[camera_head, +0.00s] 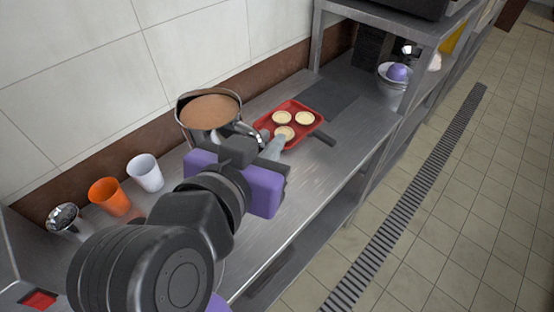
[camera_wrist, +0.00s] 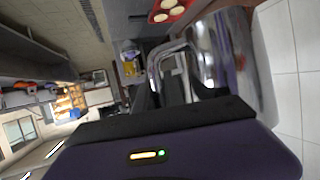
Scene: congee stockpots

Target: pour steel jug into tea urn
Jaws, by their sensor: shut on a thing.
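The steel jug (camera_head: 187,128) is at the middle left in the head view, full of brown liquid near its rim. Its shiny wall (camera_wrist: 205,50) and curved handle (camera_wrist: 158,62) also show in the wrist view. My gripper (camera_head: 252,150) is shut on the jug's handle, on the jug's right side. The jug looks close to upright and appears raised over the steel counter, near the wall; its base is hidden by my arm. I cannot pick out a tea urn in either view.
A red tray (camera_head: 267,122) with three pale round pastries lies right of the jug. A white cup (camera_head: 146,173), an orange cup (camera_head: 109,197) and a steel cup (camera_head: 66,219) stand along the wall. A shelf (camera_head: 385,30) rises at the back. The front counter (camera_head: 300,185) is clear.

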